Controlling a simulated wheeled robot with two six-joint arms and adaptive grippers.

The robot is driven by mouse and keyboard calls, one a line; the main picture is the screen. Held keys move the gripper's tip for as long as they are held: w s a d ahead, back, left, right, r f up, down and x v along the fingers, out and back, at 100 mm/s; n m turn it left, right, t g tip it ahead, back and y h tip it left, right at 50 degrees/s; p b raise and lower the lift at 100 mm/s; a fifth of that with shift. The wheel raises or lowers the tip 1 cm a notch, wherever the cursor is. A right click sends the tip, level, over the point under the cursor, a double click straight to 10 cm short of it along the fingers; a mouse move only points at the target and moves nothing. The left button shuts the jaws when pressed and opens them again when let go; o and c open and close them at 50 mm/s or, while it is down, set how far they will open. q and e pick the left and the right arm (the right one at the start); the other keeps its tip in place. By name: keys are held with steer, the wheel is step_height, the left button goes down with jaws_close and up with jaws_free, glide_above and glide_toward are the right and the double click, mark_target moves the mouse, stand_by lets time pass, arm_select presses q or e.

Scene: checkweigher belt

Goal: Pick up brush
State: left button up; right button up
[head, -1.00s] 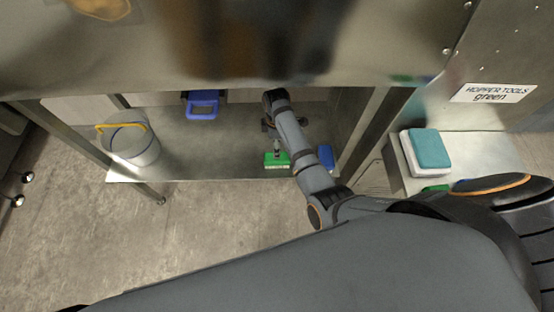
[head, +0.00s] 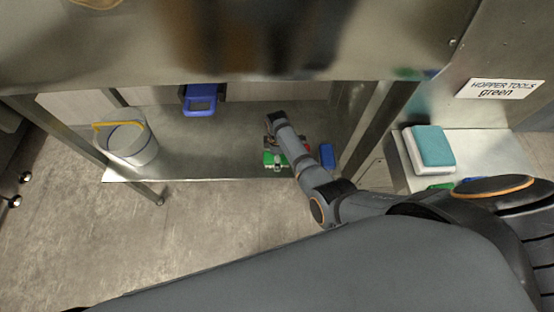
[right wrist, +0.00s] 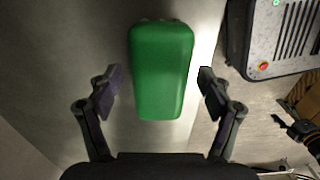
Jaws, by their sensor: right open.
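A green brush (head: 268,159) lies on the low metal shelf near its front edge, partly covered by my right gripper and arm in the head view. In the right wrist view its smooth green block (right wrist: 161,70) lies lengthwise between the two fingers. My right gripper (right wrist: 159,88) is open, with a gap on each side of the block. In the head view my right gripper (head: 277,158) is over the brush; its fingers are hard to make out. My left gripper is not in view.
On the shelf (head: 225,160), a blue brush (head: 326,156) lies right of my arm, with a small red item beside the arm. A blue bin (head: 200,101) and a white bucket (head: 130,146) are left. Teal and white pads (head: 430,148) lie on the right-hand surface. A metal top overhangs the shelf.

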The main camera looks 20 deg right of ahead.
steer(key=c, duration=1.3)
